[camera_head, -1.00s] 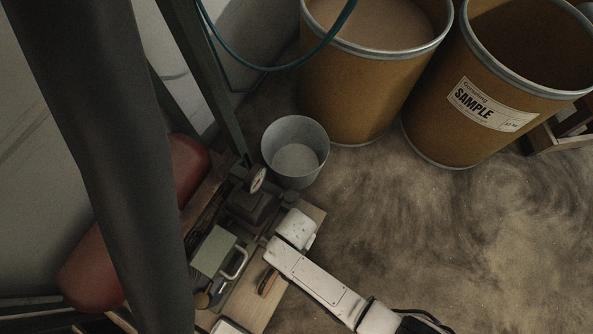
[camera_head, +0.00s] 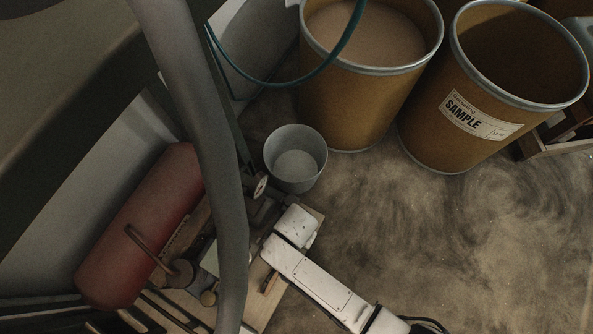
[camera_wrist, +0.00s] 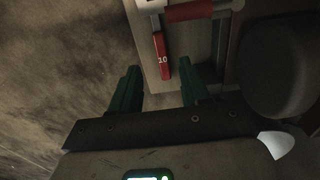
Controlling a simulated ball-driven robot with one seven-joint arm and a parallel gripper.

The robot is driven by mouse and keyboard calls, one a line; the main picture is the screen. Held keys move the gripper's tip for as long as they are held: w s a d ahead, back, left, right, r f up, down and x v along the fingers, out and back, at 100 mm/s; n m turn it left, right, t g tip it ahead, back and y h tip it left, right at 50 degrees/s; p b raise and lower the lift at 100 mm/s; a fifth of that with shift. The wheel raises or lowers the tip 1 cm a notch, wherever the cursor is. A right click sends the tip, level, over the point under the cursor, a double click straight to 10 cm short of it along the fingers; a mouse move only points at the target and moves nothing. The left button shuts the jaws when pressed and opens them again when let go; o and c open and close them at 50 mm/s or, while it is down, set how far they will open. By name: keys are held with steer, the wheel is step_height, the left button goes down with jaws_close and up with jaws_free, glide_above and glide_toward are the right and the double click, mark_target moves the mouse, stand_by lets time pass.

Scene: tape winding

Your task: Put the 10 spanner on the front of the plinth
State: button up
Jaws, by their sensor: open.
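The 10 spanner (camera_wrist: 161,57) shows in the wrist view as a red bar marked "10", lying on a pale board (camera_wrist: 151,75). My gripper (camera_wrist: 160,80) has two green fingers, spread apart and empty. The spanner is ahead of the fingers, roughly in line with the gap between them. Its far end meets a pale metal piece at the top of the view. In the head view, my white arm reaches over the wooden board (camera_head: 259,301), and the gripper cannot be made out. I cannot tell which part is the plinth.
A red tank (camera_head: 140,230) and machinery stand left of the board. A grey bucket (camera_head: 295,158) and two brown drums (camera_head: 365,95) (camera_head: 470,115) stand behind. A teal hose (camera_head: 285,80) hangs above. A red-gripped bar (camera_wrist: 192,11) lies near the spanner. Open floor is at right.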

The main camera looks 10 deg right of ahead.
step_height(320, 180, up, 3)
steer(key=shift+r+p, duration=0.1)
steer(key=shift+p, duration=0.4)
steer(key=s+d+r+n, duration=0.3)
steer(key=d+r, duration=0.7)
steer(key=d, duration=0.2)
steer(key=s+d+r+n+t, duration=0.1)
steer(key=s+d+r+n, duration=0.2)
steer(key=d+r, duration=0.6)
steer(key=d+n, duration=0.1)
steer(key=d, duration=0.3)
steer(key=shift+r, duration=0.35)
